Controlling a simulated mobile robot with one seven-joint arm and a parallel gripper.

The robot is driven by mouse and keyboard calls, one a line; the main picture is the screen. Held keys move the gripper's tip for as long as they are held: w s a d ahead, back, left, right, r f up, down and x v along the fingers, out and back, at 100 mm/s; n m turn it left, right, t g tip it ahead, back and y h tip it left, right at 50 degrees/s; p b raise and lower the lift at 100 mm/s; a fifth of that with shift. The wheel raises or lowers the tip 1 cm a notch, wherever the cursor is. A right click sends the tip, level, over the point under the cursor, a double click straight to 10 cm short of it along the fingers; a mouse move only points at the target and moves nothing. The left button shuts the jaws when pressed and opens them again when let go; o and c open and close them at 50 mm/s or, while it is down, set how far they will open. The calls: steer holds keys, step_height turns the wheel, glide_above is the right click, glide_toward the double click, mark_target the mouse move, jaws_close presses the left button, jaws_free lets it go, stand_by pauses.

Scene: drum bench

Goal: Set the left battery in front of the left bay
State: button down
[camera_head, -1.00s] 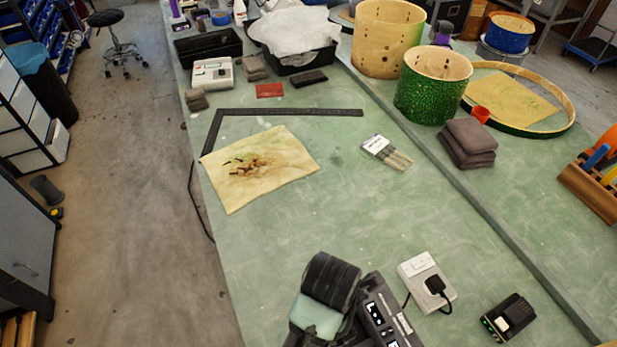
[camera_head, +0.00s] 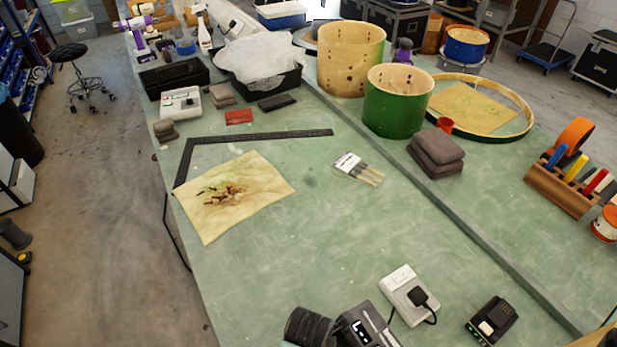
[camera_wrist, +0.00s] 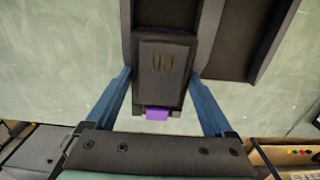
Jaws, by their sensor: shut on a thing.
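In the wrist view, the two blue fingers of my gripper (camera_wrist: 162,76) are on either side of a dark battery (camera_wrist: 163,75) with a purple latch at its near end. The gripper is shut on this battery. The battery's far end lies between dark rails of the charger (camera_wrist: 232,35); how deep it sits in the left bay I cannot tell. An empty-looking bay lies to its right. In the head view, the charger (camera_head: 366,328) with a lit display is cut by the bottom edge, and the battery and fingers are out of sight.
A white power strip (camera_head: 408,296) with a black plug and cable stands right of the charger. A black device with a green edge (camera_head: 491,320) lies further right. A stained cloth (camera_head: 235,195), brushes (camera_head: 358,168) and a square (camera_head: 260,137) lie farther back.

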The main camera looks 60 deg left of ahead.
steer(key=shift+s+d+f, duration=0.1)
steer(key=shift+s+f, duration=0.15)
steer(key=shift+f, duration=0.35)
jaws_free()
steer(key=shift+s+f+b, duration=0.1)
steer(key=shift+f+b, duration=0.05)
steer(key=shift+b, duration=0.15)
step_height(320, 180, up, 14)
steer(key=shift+w+f+p, duration=0.2)
steer(key=shift+w+p, duration=0.1)
